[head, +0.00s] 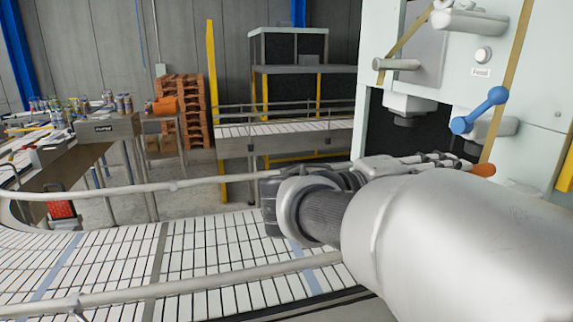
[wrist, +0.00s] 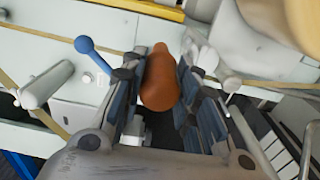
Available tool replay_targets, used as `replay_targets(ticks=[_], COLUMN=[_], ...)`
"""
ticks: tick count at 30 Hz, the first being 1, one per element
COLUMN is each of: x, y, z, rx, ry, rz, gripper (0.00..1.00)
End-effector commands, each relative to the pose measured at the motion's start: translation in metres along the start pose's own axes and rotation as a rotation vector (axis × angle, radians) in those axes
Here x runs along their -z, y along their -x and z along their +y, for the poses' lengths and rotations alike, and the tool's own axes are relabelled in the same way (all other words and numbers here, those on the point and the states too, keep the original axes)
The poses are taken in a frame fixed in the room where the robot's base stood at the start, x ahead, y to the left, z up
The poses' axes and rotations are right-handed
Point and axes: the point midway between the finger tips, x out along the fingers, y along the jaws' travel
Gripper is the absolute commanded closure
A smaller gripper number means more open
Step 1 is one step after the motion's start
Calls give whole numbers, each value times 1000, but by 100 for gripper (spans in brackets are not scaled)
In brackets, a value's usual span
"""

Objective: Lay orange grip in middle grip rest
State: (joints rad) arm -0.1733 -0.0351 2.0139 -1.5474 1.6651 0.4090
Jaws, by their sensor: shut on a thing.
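The orange grip (wrist: 160,82) lies between the two finger pads of my gripper (wrist: 158,70) in the wrist view. My gripper is shut on it. In the head view only an end of the orange grip (head: 484,170) shows past my fingers, in front of the pale machine; my arm hides the rest. A blue grip (head: 480,111) sits on the machine face above my gripper, and also shows in the wrist view (wrist: 94,54). I cannot pick out the middle grip rest for certain in either view.
The pale machine (head: 545,90) stands close on the right, with grey cylinders (head: 470,22) sticking out from it. A conveyor with white slats (head: 200,258) and a rail (head: 190,289) runs below my arm. Orange-brown pallets (head: 182,100) are stacked further back.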

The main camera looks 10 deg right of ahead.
Motion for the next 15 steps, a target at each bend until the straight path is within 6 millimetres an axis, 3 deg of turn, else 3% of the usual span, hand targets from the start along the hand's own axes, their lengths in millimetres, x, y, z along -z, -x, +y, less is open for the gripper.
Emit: replay_targets(ticks=[15], x=[0], y=[-40], z=[0], rx=[0], ry=[1], rz=[-1], gripper=[100])
